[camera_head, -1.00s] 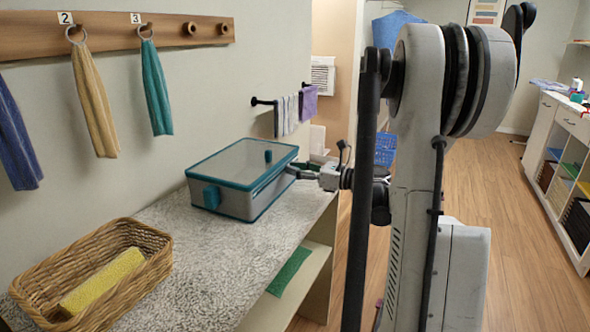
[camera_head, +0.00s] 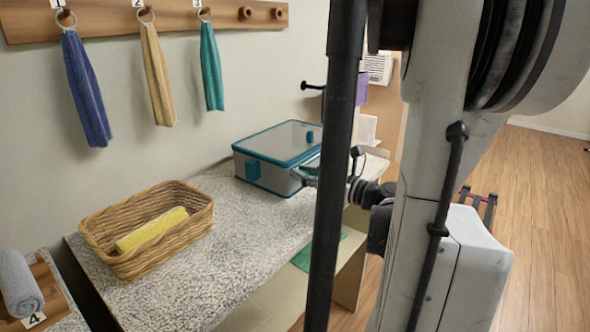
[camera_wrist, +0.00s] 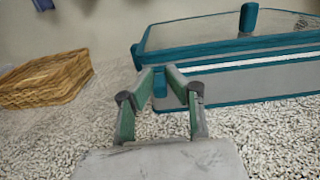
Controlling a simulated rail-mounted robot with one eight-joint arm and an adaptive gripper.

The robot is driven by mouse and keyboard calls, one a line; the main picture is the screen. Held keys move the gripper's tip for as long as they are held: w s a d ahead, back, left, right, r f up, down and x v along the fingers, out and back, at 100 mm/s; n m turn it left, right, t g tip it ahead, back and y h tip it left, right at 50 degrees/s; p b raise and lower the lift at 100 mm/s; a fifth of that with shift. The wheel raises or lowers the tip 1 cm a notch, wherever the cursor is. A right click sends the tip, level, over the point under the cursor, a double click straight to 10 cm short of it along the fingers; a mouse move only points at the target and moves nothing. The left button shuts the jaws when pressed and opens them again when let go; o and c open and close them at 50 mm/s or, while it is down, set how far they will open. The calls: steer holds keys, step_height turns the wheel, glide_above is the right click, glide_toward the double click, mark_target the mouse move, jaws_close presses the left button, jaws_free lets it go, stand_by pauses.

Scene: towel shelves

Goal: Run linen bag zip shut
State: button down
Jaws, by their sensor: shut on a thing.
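The linen bag (camera_head: 270,160) is a grey box with teal edging and a clear top, standing on the speckled counter. In the wrist view the bag (camera_wrist: 262,82) fills the upper right, with a pale band along its side between teal strips. My gripper (camera_head: 307,177) is at the bag's right front corner. In the wrist view my gripper (camera_wrist: 160,74) has its fingertips close together at the bag's near left corner, around a small teal piece (camera_wrist: 160,86) that looks like the zip pull. The fingers partly hide it.
A wicker basket (camera_head: 196,227) with a yellow towel (camera_head: 152,230) stands left of the bag on the counter (camera_head: 190,290). A rolled grey towel (camera_head: 18,285) lies at lower left. Towels hang from a wall rail (camera_head: 110,22). A green cloth (camera_head: 318,250) lies on a shelf below.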

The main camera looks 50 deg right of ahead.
steer(key=shift+a, duration=0.1)
steer(key=c, duration=1.7)
jaws_free()
steer(key=shift+s, duration=0.15)
steer(key=s, duration=0.8)
steer(key=s+d, duration=0.1)
steer(key=s, duration=0.2)
steer(key=shift+s, duration=0.4)
